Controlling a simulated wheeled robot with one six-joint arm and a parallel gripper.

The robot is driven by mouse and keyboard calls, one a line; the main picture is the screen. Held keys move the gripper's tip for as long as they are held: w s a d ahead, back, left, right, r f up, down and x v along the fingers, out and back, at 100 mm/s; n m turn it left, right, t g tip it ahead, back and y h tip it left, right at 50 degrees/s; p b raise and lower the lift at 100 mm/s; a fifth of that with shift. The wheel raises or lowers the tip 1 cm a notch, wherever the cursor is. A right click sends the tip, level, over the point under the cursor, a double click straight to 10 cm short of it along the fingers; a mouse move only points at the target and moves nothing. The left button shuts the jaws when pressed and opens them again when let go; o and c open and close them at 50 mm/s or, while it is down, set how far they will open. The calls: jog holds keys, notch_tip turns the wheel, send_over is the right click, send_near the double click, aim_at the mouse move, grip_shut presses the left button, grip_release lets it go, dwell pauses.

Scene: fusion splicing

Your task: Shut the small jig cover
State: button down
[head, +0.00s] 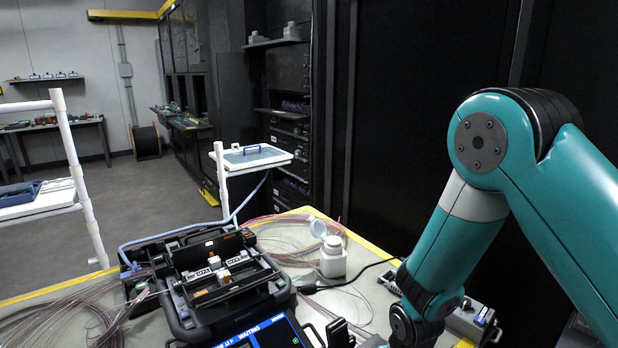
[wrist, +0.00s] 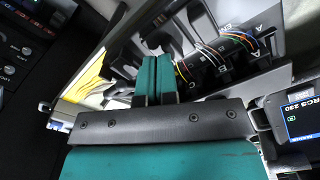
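My gripper (wrist: 155,80) shows in the wrist view with its two teal fingers side by side, only a thin dark line between them. I see nothing held between them. Just past and right of the fingertips is a dark holder (wrist: 225,55) with several coloured fibres across it. I cannot make out for sure which part is the small jig cover. In the head view my arm reaches down at the right, and the gripper itself is out of frame. A grey device (head: 472,322) sits on the table beside my lower arm.
A black fusion splicer (head: 220,280) with a lit screen stands on the yellow-edged table (head: 362,262). Loose fibres lie around it. A white bottle (head: 332,258) with its lid open stands behind it. A small screened unit (wrist: 300,115) is right of my gripper. Dark cabinets stand behind.

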notch_tip(320, 180, up, 7)
jog(key=p, duration=0.6)
jog(key=shift+r, duration=0.1)
dwell(0.3)
